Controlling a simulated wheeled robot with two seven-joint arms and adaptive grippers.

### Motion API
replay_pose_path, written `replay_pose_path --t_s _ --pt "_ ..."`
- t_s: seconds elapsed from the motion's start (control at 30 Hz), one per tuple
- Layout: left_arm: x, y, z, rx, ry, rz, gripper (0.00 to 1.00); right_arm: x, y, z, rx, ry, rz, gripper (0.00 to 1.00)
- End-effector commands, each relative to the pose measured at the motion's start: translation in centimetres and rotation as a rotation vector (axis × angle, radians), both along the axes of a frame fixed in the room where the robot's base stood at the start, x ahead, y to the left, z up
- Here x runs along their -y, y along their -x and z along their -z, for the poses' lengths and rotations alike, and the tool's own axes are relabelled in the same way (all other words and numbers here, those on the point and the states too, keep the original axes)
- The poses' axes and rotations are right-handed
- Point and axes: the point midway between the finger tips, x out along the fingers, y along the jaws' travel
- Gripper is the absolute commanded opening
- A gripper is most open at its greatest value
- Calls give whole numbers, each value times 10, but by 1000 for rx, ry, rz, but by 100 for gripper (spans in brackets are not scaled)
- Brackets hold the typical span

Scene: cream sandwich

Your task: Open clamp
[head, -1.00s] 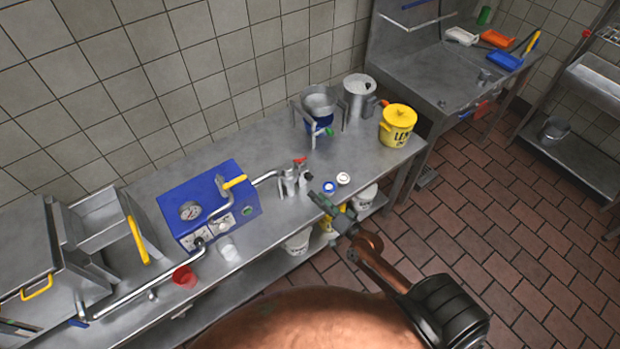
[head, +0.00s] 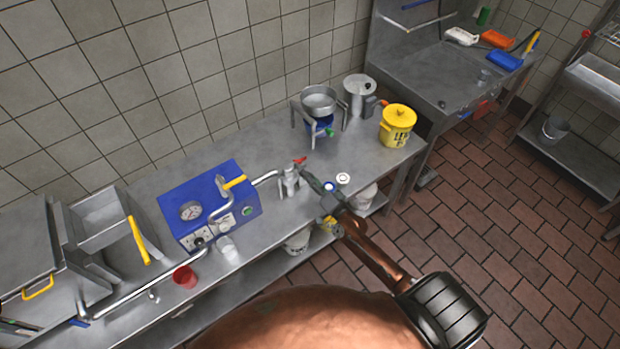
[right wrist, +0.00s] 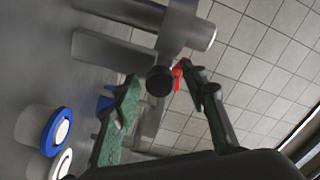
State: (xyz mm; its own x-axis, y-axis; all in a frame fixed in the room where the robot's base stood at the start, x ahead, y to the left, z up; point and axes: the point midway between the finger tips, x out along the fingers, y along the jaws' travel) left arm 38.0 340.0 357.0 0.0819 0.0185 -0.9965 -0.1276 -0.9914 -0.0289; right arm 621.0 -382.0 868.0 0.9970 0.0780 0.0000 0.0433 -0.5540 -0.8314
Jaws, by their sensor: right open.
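The clamp is a small metal fitting (head: 290,182) with a red handle (head: 300,160) at the end of the curved steel pipe on the counter. My right gripper (head: 312,180) comes in from the lower right, with its fingertips close beside the fitting. In the right wrist view, the two green-padded fingers (right wrist: 160,88) are spread apart. The red handle (right wrist: 178,76) appears between them, close to the right finger; I cannot tell whether they touch. The metal fitting (right wrist: 185,28) fills the top of that view. My left gripper is not in view.
A blue pump box (head: 180,212) with a gauge stands left of the fitting. A yellow bucket (head: 397,130) and a steel funnel stand (head: 318,104) are farther back.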

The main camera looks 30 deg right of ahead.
Motion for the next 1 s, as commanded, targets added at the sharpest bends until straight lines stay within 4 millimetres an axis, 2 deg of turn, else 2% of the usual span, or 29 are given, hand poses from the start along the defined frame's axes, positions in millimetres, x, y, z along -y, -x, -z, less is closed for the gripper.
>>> replay_pose_path --t_s 0.07,0.67,1.0 --pt "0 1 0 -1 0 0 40 0 0 0 0 0 0 40" --pt "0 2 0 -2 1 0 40 0 1 1 -1 1 0 0" --pt "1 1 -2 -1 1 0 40 1 2 0 -3 1 7 0"
